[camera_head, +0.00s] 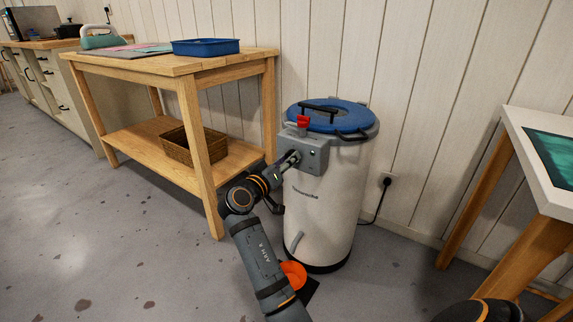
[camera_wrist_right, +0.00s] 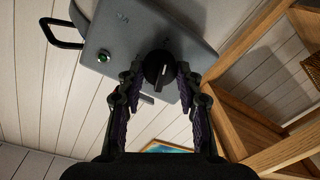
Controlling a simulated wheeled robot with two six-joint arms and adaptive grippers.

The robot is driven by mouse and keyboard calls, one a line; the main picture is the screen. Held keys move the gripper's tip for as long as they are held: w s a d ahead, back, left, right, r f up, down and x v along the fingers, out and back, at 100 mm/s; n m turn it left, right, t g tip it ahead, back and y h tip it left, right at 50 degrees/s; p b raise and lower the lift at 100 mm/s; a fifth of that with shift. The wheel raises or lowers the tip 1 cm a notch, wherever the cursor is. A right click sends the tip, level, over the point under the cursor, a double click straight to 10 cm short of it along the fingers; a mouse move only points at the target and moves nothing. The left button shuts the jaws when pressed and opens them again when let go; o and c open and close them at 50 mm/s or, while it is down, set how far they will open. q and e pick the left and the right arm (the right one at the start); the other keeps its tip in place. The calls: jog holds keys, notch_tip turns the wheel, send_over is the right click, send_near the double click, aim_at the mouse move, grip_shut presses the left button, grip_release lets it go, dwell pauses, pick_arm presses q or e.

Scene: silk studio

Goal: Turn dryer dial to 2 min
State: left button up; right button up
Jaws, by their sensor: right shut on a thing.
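The dryer (camera_head: 325,215) is a tall white drum with a blue lid (camera_head: 345,114), standing on the floor by the wall. A grey control box (camera_head: 314,152) sits on its upper front; the box fills the upper middle of the wrist view (camera_wrist_right: 125,35). The black round dial (camera_wrist_right: 157,70) has a pale pointer line. My right gripper (camera_head: 291,159) is at the control box. In the wrist view its two fingers (camera_wrist_right: 159,78) are shut on the dial, one on each side. Scale marks around the dial cannot be read. My left gripper is not in view.
A wooden bench (camera_head: 192,66) with a blue tray (camera_head: 206,47) on top and a wicker basket (camera_head: 193,146) below stands left of the dryer. A white-topped table (camera_head: 543,170) is at the right. A power cord runs to a wall socket (camera_head: 386,182).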

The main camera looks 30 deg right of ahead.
jog(key=shift+f, duration=0.1)
jog(key=o, duration=1.2)
notch_tip(320, 180, up, 10)
jog(key=shift+r, duration=0.1)
